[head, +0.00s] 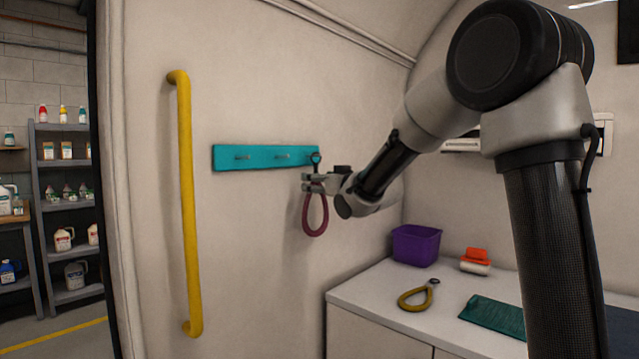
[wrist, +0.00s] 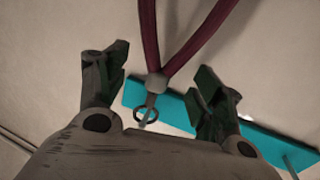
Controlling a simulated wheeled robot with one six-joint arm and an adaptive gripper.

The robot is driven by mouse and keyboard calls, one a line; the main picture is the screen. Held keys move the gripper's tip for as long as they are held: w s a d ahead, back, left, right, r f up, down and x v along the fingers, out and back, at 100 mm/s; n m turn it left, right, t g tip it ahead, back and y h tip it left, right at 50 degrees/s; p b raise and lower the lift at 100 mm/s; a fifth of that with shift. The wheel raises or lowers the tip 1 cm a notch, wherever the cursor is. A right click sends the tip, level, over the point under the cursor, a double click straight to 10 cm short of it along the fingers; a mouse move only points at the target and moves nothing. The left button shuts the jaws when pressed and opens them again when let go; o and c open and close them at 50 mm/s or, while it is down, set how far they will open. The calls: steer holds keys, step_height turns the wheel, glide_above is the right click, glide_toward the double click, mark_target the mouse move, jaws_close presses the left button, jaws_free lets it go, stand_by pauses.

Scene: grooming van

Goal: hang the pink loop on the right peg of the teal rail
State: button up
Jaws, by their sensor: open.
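The pink loop (head: 315,213) hangs straight down against the wall below the right end of the teal rail (head: 228,158). Its metal ring (head: 316,158) is at the right peg. In the wrist view, the ring (wrist: 146,116) appears to be around a pale peg, though the peg is small there. My gripper (head: 308,183) is open around the collar just below the ring. In the wrist view, its fingers (wrist: 160,82) stand apart on either side of the collar, with clear gaps. The rail (wrist: 275,143) shows behind them.
The left peg (head: 243,157) and middle peg (head: 282,156) are bare. A yellow grab handle (head: 184,200) is on the wall at left. The white counter (head: 375,295) below holds a purple bin (head: 416,246), yellow loop (head: 415,298), orange-and-white brush (head: 475,261) and teal cloth (head: 494,317).

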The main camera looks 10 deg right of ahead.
steer(key=v, duration=1.1)
steer(key=s+d+f+m+g+h, duration=0.1)
steer(key=s+d+f+g+h, duration=0.25)
steer(key=s+d+f, duration=0.35)
steer(key=s+d+f+m+g+h, duration=0.1)
steer(key=s+d+f+g+h, duration=0.25)
steer(key=f, duration=0.65)
steer(key=s+d+m+g, duration=0.2)
steer(key=s+g, duration=0.3)
steer(key=s, duration=2)
steer(key=shift+r+y, duration=0.3)
